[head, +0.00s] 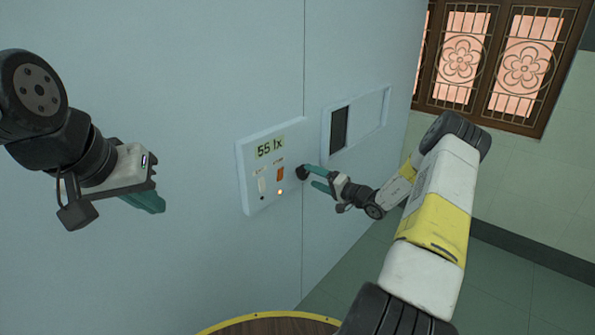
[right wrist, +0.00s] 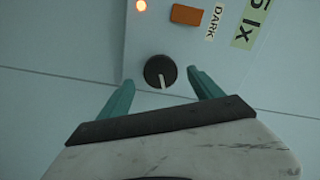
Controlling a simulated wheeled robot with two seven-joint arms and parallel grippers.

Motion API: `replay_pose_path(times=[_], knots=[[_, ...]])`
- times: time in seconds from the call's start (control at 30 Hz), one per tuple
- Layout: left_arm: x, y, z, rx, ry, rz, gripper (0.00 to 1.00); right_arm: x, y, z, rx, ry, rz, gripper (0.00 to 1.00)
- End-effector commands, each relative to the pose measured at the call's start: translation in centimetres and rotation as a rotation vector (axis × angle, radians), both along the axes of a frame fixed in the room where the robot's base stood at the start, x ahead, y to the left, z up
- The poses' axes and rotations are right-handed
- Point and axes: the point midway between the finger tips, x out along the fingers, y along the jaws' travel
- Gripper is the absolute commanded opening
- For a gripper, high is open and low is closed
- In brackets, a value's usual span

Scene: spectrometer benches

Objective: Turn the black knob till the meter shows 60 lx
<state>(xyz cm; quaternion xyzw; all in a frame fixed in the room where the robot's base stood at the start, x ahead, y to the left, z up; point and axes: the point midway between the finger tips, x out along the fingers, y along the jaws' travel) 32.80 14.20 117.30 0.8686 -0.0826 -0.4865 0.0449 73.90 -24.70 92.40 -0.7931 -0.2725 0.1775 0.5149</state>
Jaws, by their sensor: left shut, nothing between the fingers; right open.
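The black knob (head: 302,172) sits at the lower right of a white wall panel (head: 246,190). In the right wrist view the knob (right wrist: 160,71) shows a white pointer line towards the gripper. The meter (head: 270,147) at the panel's top reads 55 lx. My right gripper (head: 312,177) is open at the knob. In the right wrist view its teal fingers (right wrist: 160,88) lie either side of and just short of the knob; contact cannot be told. My left gripper (head: 150,202) is shut and empty, away to the left of the panel.
An orange switch (right wrist: 186,14) labelled DARK and a lit lamp (right wrist: 141,6) are close to the knob. A white slider (head: 262,185) is at the panel's left. A framed wall opening (head: 340,128) is to the right. A round yellow-rimmed table (head: 270,317) is below.

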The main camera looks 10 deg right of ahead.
Motion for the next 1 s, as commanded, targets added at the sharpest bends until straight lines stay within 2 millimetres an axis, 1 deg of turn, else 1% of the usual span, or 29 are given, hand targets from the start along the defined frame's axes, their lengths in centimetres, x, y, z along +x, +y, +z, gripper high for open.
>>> replay_pose_path(times=[0.03, 0.1, 0.23, 0.4, 0.67, 0.77, 0.87, 0.9, 0.97, 1.0], knots=[[0.0, 0.0, 0.0, 0.000, 0.000, 0.000, 0.00, -0.8, -0.7, 0.0, -0.001, 0.002, -0.002, 0.75], [0.0, 0.0, 0.0, 0.000, 0.000, 0.000, 0.00, -1.6, -1.4, 0.0, -0.001, 0.001, -0.003, 0.75], [0.0, 0.0, 0.0, 0.000, 0.000, 0.000, 0.00, -2.8, -2.2, -0.1, -0.001, 0.001, -0.001, 0.75], [0.0, 0.0, 0.0, 0.000, 0.000, 0.000, 0.00, -3.3, -2.6, 0.0, 0.000, 0.001, 0.000, 0.75], [0.0, 0.0, 0.0, 0.000, 0.000, 0.000, 0.00, -3.3, -2.3, 0.2, -0.003, 0.002, 0.006, 0.75], [0.0, 0.0, 0.0, 0.000, 0.000, 0.000, 0.00, -3.6, -0.8, 1.6, -0.019, 0.013, 0.058, 0.75], [0.0, 0.0, 0.0, 0.000, 0.000, 0.000, 0.00, -4.9, 2.3, 4.6, -0.062, 0.047, 0.170, 0.75], [0.0, 0.0, 0.0, 0.000, 0.000, 0.000, 0.00, -5.7, 4.0, 6.0, -0.088, 0.068, 0.227, 0.75], [0.0, 0.0, 0.0, 0.000, 0.000, 0.000, 0.00, -7.4, 6.5, 8.1, -0.136, 0.110, 0.314, 0.75], [0.0, 0.0, 0.0, 0.000, 0.000, 0.000, 0.00, -8.7, 8.1, 9.4, -0.173, 0.140, 0.367, 0.75]])
